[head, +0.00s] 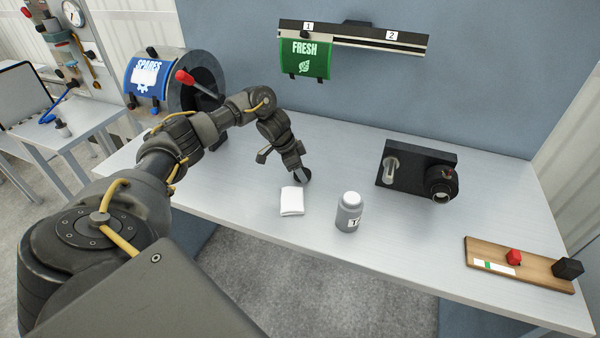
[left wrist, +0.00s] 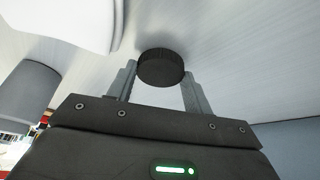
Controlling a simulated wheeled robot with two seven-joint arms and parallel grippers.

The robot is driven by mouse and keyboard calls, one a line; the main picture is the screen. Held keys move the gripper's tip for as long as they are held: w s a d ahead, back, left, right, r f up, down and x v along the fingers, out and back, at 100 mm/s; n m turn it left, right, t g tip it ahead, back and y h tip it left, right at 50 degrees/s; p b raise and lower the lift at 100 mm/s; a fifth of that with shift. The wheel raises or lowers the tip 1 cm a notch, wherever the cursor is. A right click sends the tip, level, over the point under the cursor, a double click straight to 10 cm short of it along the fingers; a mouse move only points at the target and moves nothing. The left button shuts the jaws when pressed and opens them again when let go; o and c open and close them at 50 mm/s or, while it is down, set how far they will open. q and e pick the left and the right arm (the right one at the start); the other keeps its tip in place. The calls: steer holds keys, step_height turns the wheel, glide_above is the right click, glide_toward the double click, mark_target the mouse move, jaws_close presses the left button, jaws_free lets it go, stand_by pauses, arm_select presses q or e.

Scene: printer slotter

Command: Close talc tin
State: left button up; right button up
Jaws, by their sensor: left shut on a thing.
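The talc tin (head: 348,215) is a grey, upright cylinder with a white rounded top and a label showing a "T". It stands near the front edge of the table. A round black ribbed lid (left wrist: 161,68) sits between the two fingers of my left gripper (left wrist: 160,85), which is shut on it. In the head view my left gripper (head: 300,174) is low over the table, behind and left of the tin, with the dark lid (head: 304,178) at its tips. A grey cylinder, likely the tin (left wrist: 30,92), shows at the left of the wrist view. My right gripper is not in view.
A folded white cloth (head: 292,201) lies between my left gripper and the table's front edge. A black device (head: 418,168) stands at the back right. A wooden board (head: 520,268) with red and black pieces lies at the right. A green "FRESH" pouch (head: 305,59) hangs behind.

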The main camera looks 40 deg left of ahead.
arm_select(q)
step_height(320, 180, up, 2)
steer(key=shift+r+b, duration=0.1)
steer(key=shift+b, duration=0.35)
steer(key=s+a+r, duration=0.2)
steer(key=s+r, duration=0.3)
steer(key=s, duration=0.1)
steer(key=s+a+r, duration=0.3)
steer(key=s+r, duration=0.2)
steer(key=s, duration=0.2)
steer(key=shift+a, duration=0.3)
steer(key=shift+w, duration=0.1)
steer(key=m+g+h, duration=0.1)
steer(key=m, duration=0.2)
glide_toward(349, 211)
steer(key=s+d+f, duration=0.4)
steer(key=shift+d, duration=0.15)
steer(key=shift+f, duration=0.1)
